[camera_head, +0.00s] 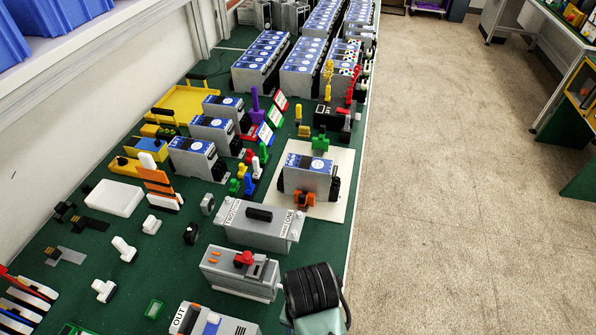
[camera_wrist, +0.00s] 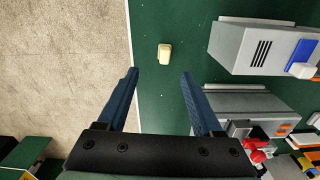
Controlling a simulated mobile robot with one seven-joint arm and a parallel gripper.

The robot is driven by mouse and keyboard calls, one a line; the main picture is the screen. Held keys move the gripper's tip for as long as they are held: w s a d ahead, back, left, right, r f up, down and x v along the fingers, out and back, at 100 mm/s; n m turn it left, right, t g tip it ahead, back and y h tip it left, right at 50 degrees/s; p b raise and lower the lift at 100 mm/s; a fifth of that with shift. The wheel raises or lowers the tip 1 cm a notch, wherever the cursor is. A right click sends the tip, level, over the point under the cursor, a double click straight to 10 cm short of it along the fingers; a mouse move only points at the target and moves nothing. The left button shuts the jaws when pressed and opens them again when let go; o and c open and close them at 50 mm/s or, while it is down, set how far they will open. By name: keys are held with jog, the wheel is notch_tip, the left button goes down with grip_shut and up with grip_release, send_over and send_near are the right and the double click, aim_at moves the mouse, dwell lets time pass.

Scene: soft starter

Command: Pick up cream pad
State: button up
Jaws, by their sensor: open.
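The cream pad (camera_wrist: 165,53) is a small pale block lying on the green bench top (camera_wrist: 172,110) in the wrist view. It lies near the bench edge, with clear green around it. My gripper (camera_wrist: 160,73) is open and empty. Its two blue fingers point toward the pad, which shows just beyond the tips and between their lines; the height above the bench is hard to tell. In the head view my wrist (camera_head: 311,290) is at the lower middle, and I cannot make out the pad there.
A grey box with a blue block (camera_wrist: 303,52) lies right of the pad. Another grey unit with a red knob (camera_head: 243,258) stands beside my wrist. The grey TWO/ONE box (camera_head: 232,232) is behind it. Open floor (camera_head: 440,220) lies beyond the bench's right edge.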

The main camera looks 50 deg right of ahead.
notch_tip(320, 180, down, 4)
jog(key=shift+f, duration=0.2)
jog(key=shift+w+a+f+p, duration=0.1)
jog(key=shift+w+f+p, duration=0.1)
jog(key=shift+f, duration=0.75)
jog(key=shift+w+f+p, duration=0.1)
jog(key=shift+f+p, duration=0.1)
jog(key=shift+f, duration=0.8)
jog(key=shift+w+a+f+p, duration=0.1)
jog(key=shift+f+p, duration=0.1)
jog(key=shift+f, duration=0.75)
grip_shut()
